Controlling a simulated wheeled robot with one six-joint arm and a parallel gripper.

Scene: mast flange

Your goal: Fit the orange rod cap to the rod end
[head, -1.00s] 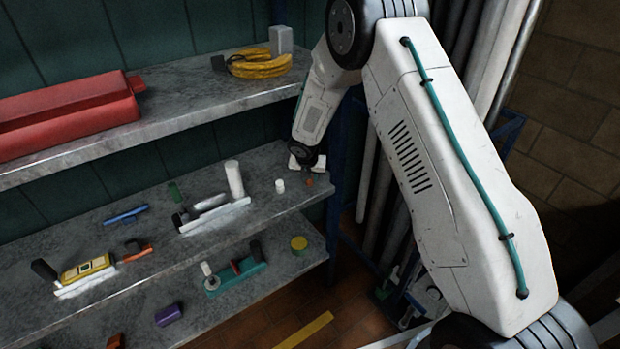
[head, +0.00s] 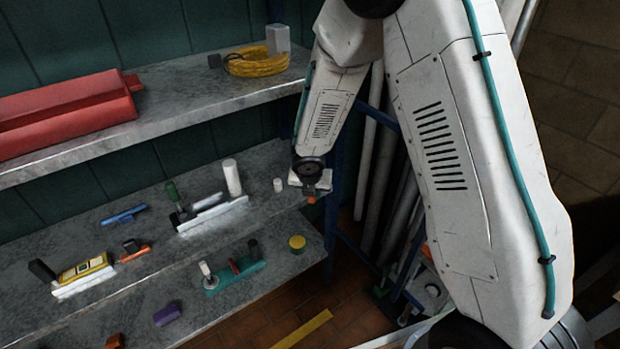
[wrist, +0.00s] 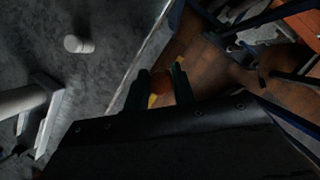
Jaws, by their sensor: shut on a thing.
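My gripper (head: 311,192) is at the front right edge of the middle shelf, beside a metal post. It is shut on the orange rod cap (head: 311,200), which shows as a small orange piece below the jaws. In the wrist view the cap (wrist: 160,83) sits between the two dark fingers, beyond the shelf edge, over the brick-coloured floor. A white fixture (head: 228,213) on the middle shelf carries a pale grey rod (head: 208,201) lying along it and a tall white cylinder (head: 232,178). I cannot tell for sure which end takes the cap.
A small white cylinder (head: 278,185) stands on the shelf left of my gripper. A yellow block (head: 84,268), blue tool (head: 124,215) and red case (head: 62,112) lie farther left.

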